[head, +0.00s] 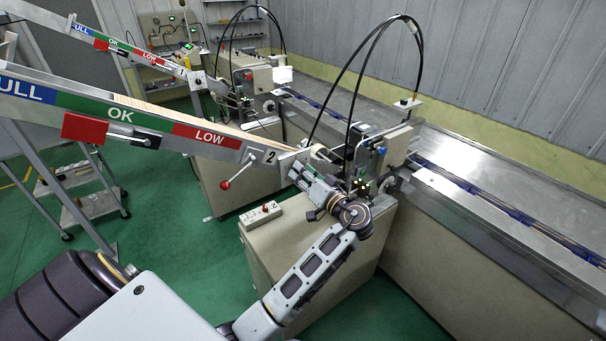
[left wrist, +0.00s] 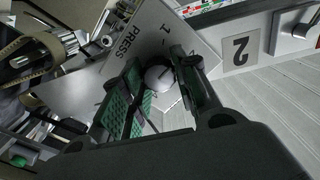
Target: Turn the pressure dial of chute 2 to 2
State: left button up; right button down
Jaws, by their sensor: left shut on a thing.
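My left gripper (left wrist: 162,80) is shut on the dial, with one green-padded finger on each side. In the head view my left gripper (head: 303,176) is at the lower end of chute 2 (head: 225,140), and the dial is hidden there. My right gripper is not in view.
A "2" label (head: 269,157) marks the chute; it also shows in the left wrist view (left wrist: 240,50). A red-knobbed lever (head: 226,185) hangs below the chute. A switch box (head: 261,214) sits on the beige cabinet. Black hoses (head: 358,75) arch above the machine. A conveyor (head: 480,200) runs behind.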

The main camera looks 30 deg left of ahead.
pick_arm(q)
jog(key=m, duration=0.4)
jog(key=shift+f+m+p, duration=0.1)
jog(key=shift+m+p, duration=0.25)
jog(key=shift+m, duration=0.05)
dwell(0.4)
jog(key=o, duration=1)
jog(key=shift+d, duration=0.1)
jog(key=shift+d, duration=0.1)
jog(key=v, duration=0.7)
jog(key=shift+f, duration=0.1)
